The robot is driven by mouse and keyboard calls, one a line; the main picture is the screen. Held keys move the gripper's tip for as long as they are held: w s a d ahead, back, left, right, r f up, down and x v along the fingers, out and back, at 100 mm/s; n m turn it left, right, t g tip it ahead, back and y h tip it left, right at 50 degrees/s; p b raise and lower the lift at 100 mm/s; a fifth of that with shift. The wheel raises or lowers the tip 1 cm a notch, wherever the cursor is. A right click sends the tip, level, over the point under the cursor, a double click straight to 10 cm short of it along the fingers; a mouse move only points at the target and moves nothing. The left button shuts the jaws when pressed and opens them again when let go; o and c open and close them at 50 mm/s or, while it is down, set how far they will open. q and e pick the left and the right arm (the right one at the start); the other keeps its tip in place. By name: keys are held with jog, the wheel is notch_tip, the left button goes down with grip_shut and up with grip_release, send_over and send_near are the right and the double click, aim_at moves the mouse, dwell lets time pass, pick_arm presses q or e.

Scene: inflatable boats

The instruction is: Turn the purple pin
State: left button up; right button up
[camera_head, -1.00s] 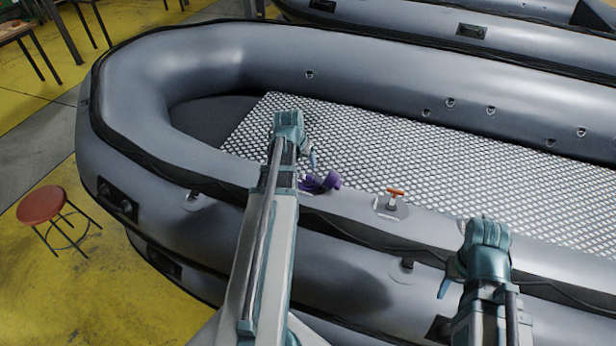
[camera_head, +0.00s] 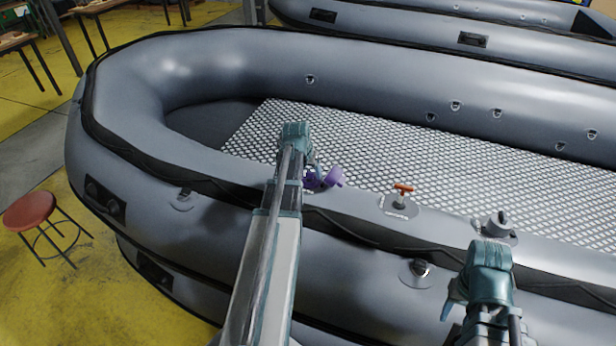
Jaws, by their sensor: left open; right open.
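The purple pin (camera_head: 332,177) sits on the near tube of the grey inflatable boat (camera_head: 160,110), just right of my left gripper. Its left part is partly hidden by my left arm. My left gripper (camera_head: 297,133) reaches over the near tube, above the boat's patterned floor, with the pin close beside it; I cannot tell whether they touch. My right gripper (camera_head: 490,260) is at the lower right, in front of the near tube, well away from the pin. The fingers of both grippers are hard to make out from behind.
An orange T-shaped handle (camera_head: 403,189) stands on the near tube right of the pin. A grey fitting (camera_head: 499,222) is further right, and a black valve (camera_head: 420,268) is lower on the side. A red stool (camera_head: 30,210) stands at left. Another boat (camera_head: 450,35) lies behind.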

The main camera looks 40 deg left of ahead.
pick_arm(q)
grip_shut()
dwell(0.4)
jog(key=shift+d, duration=0.1)
jog(key=n+y, duration=0.1)
jog(key=n, duration=0.1)
jog(key=n+g+y, duration=0.1)
jog(key=n, duration=0.1)
jog(key=shift+w+d, duration=0.1)
jog(key=shift+d, duration=0.1)
jog(key=n+g+y, duration=0.1)
jog(key=n, duration=0.1)
jog(key=n+g, duration=0.1)
jog(key=n, duration=0.1)
jog(key=shift+w+d+y+b, duration=0.15)
jog(key=shift+y+b, duration=0.2)
jog(key=shift+y, duration=0.05)
jog(key=n+g, duration=0.1)
jog(key=n, duration=0.1)
jog(key=n+g+b, duration=0.1)
jog(key=n, duration=0.1)
jog(key=shift+w+d+f+n+g+y, duration=0.1)
jog(key=shift+w+n+g+y, duration=0.1)
jog(key=shift+n+g+y, duration=0.15)
jog(key=shift+w+d+n+g+b, duration=0.1)
jog(key=shift+n+g+b, duration=0.1)
jog(key=shift+n+g, duration=0.7)
jog(key=shift+n+g+b, duration=0.15)
jog(key=shift+n+g, duration=0.2)
jog(key=shift+n, duration=0.9)
